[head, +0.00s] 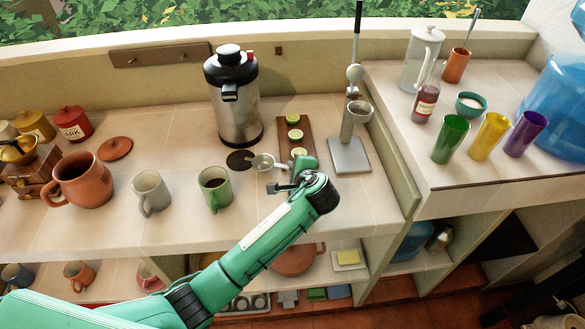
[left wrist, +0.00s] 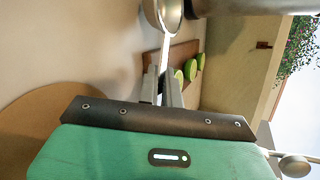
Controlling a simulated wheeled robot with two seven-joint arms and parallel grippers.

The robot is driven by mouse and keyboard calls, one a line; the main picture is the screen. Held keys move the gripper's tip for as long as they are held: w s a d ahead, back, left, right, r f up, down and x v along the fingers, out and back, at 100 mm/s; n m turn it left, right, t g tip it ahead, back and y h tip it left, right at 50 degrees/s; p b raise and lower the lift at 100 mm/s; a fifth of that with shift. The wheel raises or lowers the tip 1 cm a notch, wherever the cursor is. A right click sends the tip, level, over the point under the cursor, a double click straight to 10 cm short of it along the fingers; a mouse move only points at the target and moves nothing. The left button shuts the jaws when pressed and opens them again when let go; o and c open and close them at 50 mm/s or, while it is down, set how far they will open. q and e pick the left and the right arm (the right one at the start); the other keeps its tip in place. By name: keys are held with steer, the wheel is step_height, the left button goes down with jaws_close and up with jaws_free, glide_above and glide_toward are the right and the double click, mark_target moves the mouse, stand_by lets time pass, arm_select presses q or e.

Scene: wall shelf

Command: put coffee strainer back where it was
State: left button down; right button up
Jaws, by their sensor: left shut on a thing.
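The coffee strainer (head: 263,161) is a small metallic round cup with a thin handle, held just over the counter in the head view. My left gripper (head: 290,186) is shut on its handle, to the right of and nearer than the cup. In the left wrist view the strainer's bowl (left wrist: 168,14) shows at the top edge, and its handle runs down between the fingers of my left gripper (left wrist: 162,88). I cannot tell whether the strainer touches the counter. My right gripper is not in view.
A dark round coaster (head: 239,160) lies left of the strainer, below the steel dispenser (head: 235,115). A board with limes (head: 283,135) and a lever press (head: 350,150) stand right. A green mug (head: 214,199) is close on the left.

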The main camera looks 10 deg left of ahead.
arm_select(q)
steer(key=shift+f, duration=0.2)
stand_by(0.3)
steer(key=shift+f, duration=0.4)
steer(key=c, duration=1.5)
jaws_free()
steer(key=shift+f, duration=0.15)
steer(key=shift+s+f, duration=0.1)
steer(key=shift+f, duration=0.05)
steer(key=shift+s, duration=0.1)
steer(key=v, duration=0.4)
steer(key=b+v, duration=0.1)
steer(key=v, duration=0.4)
steer(key=r+b+v, duration=0.1)
steer(key=v, duration=0.4)
steer(key=shift+w+f, duration=0.1)
steer(key=shift+w, duration=0.2)
steer(key=shift+a, duration=0.1)
